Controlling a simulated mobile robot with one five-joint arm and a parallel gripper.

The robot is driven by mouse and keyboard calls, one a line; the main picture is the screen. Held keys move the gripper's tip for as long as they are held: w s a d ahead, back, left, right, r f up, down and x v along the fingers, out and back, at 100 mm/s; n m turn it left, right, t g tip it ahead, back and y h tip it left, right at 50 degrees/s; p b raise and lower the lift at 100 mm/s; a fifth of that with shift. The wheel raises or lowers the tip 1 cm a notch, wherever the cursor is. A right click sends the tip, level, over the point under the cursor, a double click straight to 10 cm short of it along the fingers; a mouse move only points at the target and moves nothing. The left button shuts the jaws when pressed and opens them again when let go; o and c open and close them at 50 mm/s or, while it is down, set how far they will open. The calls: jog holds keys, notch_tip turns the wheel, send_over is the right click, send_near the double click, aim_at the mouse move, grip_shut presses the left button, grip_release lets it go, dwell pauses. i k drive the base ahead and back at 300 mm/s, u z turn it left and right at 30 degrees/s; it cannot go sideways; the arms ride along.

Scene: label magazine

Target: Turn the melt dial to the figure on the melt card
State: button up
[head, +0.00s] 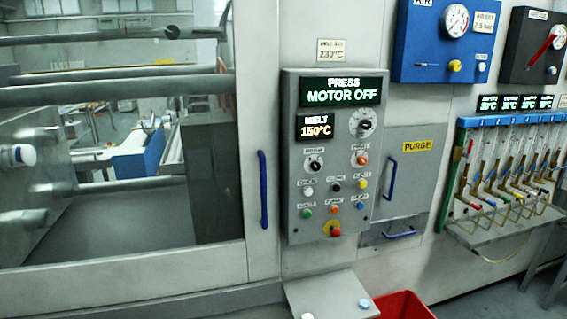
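The melt card (331,50) is a small pale plate above the control panel and appears to read 230°C, though the middle figure is not sharp. The melt dial (363,124) is a round pale dial with a dark knob, at the upper right of the grey control panel (296,219). The display above (340,92) reads PRESS MOTOR OFF. My gripper is not in view.
Several coloured buttons and a red emergency stop (333,229) sit below the dial. Blue handles (262,190) flank the panel. A grey shelf (325,290) and a red bin (405,306) stand below. Blue air panel (410,40) and hose rack (505,175) are at right.

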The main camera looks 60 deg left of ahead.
aim_at(366, 124)
jog(key=u, duration=1.85)
